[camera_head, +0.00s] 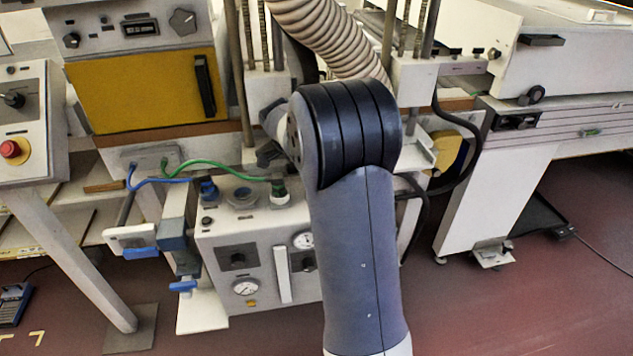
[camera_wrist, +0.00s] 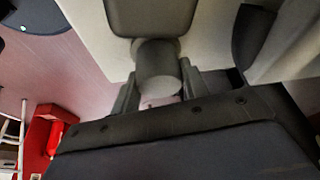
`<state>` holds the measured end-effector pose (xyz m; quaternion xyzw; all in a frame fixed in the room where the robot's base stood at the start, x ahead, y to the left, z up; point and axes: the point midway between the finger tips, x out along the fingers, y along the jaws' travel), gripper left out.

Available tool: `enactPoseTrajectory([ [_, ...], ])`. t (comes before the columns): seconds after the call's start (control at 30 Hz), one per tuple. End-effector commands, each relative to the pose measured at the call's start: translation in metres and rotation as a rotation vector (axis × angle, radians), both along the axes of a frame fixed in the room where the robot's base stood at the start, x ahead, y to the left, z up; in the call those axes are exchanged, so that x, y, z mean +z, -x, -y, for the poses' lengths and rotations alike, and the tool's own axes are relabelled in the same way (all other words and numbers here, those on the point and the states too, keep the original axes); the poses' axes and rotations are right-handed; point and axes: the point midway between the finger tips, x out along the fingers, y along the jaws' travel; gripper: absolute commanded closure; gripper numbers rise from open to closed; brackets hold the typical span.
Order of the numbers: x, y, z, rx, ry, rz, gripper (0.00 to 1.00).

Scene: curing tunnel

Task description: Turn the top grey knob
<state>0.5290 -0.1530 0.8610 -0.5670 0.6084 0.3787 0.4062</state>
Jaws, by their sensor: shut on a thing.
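In the wrist view, a short round grey knob (camera_wrist: 157,66) sits below a dark grey block with rounded corners, against a pale surface. My gripper (camera_wrist: 160,80) has one finger on each side of the knob and is shut on it. The fingers partly cover its lower sides. In the head view, my arm's thick grey link stands in front of the machine, and I cannot make out the knob or the fingertips there.
A white control box (camera_head: 265,235) with gauges stands low beside my arm. A ribbed hose (camera_head: 325,35) hangs behind the arm. A yellow-fronted machine (camera_head: 145,90) is at left, with a green cable (camera_head: 215,166) below it. Open red floor (camera_head: 560,290) lies at right.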

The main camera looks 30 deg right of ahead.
Motion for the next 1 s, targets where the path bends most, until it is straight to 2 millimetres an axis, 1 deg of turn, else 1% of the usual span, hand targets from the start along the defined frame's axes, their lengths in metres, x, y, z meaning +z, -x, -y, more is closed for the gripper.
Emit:
enactPoseTrajectory([
  [0.33, 0.0, 0.0, 0.0, -0.001, -0.002, 0.001, 0.8],
  [0.37, 0.0, 0.0, 0.0, -0.001, -0.002, 0.001, 0.55],
  [0.6, 0.0, 0.0, 0.0, -0.001, -0.001, 0.0, 0.36],
  [0.87, 0.002, 0.0, -0.001, 0.0, -0.001, 0.001, 0.36],
  [0.97, 0.01, -0.001, -0.004, 0.002, 0.0, 0.004, 0.36],
  [1.0, 0.015, -0.001, -0.006, 0.002, 0.0, 0.004, 0.36],
])
